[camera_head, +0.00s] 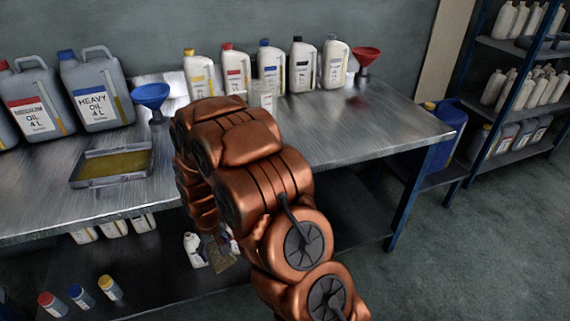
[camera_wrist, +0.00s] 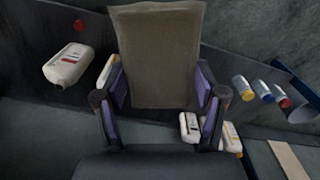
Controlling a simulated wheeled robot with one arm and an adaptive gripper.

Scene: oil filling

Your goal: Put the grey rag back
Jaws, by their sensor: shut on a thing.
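The grey rag shows in the wrist view as a flat grey-brown cloth (camera_wrist: 158,50), spread between and beyond my fingers. My gripper (camera_wrist: 160,98) is shut on it, with one purple-padded finger at each side. In the head view a small part of the rag (camera_head: 224,259) shows below my arm, in front of the lower shelf (camera_head: 345,215). My arm hides most of the gripper there. I cannot tell whether the rag touches the shelf.
Small bottles with red, blue and yellow caps (camera_head: 78,296) stand at lower left. A white bottle (camera_head: 194,250) is beside the rag. On the bench top are an oil tray (camera_head: 112,181), a blue funnel (camera_head: 151,97) and several oil containers.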

